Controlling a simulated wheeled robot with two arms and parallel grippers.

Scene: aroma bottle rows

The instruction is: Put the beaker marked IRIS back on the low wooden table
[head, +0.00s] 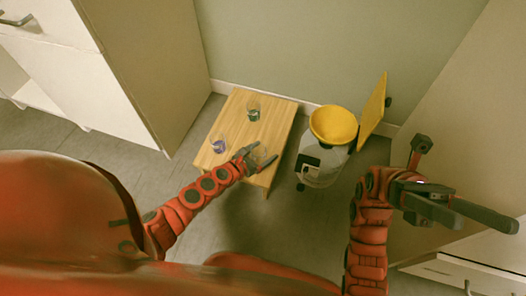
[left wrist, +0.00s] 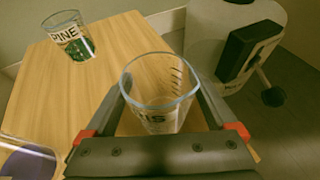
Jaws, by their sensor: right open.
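A clear glass beaker (left wrist: 160,85) with dark letters ending in "IS" stands between the fingers of my left gripper (left wrist: 158,80) in the left wrist view. The fingers lie against both its sides, and it looks empty. In the head view my left gripper (head: 258,160) is at the front right edge of the low wooden table (head: 234,125), with the beaker at its tips. I cannot tell whether the beaker's base touches the tabletop. My right gripper (head: 490,225) is open and empty at the right, away from the table.
A beaker marked PINE (left wrist: 72,42) with green contents stands at the table's back; it also shows in the head view (head: 254,113). A beaker with purple contents (head: 218,146) stands at the left. A yellow-topped bin (head: 333,125) is right of the table. The tabletop's middle is clear.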

